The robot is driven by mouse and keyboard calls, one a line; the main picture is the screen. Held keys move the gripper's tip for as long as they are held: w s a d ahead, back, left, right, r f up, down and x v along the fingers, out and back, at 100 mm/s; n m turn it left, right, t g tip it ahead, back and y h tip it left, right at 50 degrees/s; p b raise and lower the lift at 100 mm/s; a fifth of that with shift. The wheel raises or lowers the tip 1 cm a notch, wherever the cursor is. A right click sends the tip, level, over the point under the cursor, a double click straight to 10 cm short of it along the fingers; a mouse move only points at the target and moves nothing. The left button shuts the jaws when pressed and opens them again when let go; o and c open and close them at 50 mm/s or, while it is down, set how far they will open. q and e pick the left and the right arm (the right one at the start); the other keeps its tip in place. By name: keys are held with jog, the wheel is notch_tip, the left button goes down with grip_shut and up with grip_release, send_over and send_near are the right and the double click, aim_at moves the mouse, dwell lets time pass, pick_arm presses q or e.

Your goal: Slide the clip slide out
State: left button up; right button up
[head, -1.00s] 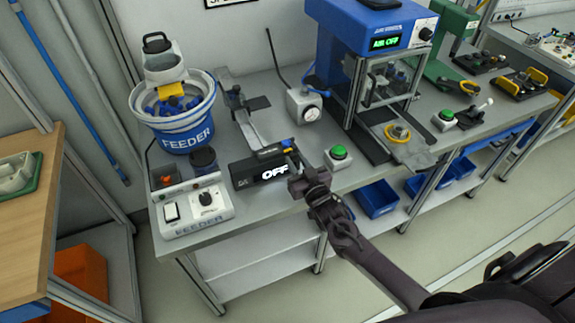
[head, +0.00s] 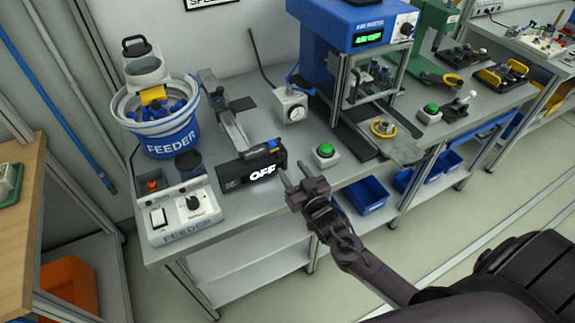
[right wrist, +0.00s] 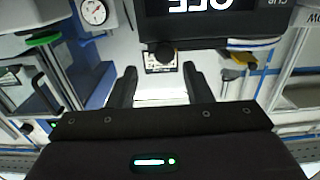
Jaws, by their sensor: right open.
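In the right wrist view the box (right wrist: 215,30) shows upside down with part of the word "CLIP". A dark round knob (right wrist: 166,54) beside a small label plate shows at its edge; I cannot tell whether this is the clip slide. My right gripper (head: 294,174) is open and empty, just right of the box and apart from it. Its two fingers (right wrist: 160,88) are spread below the knob. My left gripper is not in view.
A green button (head: 325,151) stands right of the box. A grey rail (head: 230,128) runs behind it. The feeder bowl (head: 170,140) and its control box (head: 182,212) are at left. A blue press (head: 365,38) stands at right. Blue bins (head: 367,196) sit below the bench.

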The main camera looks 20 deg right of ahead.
jog(key=shift+s, duration=1.7)
jog(key=s+a+r+n+g, duration=0.1)
jog(key=s+a+r+g, duration=0.15)
jog(key=s+g, duration=0.6)
jog(key=s+a+r+n+g, duration=0.1)
jog(key=s+a+g, duration=0.4)
jog(key=s, duration=0.6)
notch_tip(320, 180, down, 32)
jog(key=s+d+g+b, duration=0.1)
jog(key=s+g+b, duration=0.1)
jog(key=s+d+f, duration=0.2)
jog(key=s+f, duration=0.7)
jog(key=s, duration=0.1)
jog(key=s+d+f+g, duration=0.1)
jog(key=s+f, duration=0.8)
jog(key=shift+s+d+f+h, duration=0.2)
jog(key=shift+s+d+h, duration=0.1)
jog(key=shift+s+d, duration=0.1)
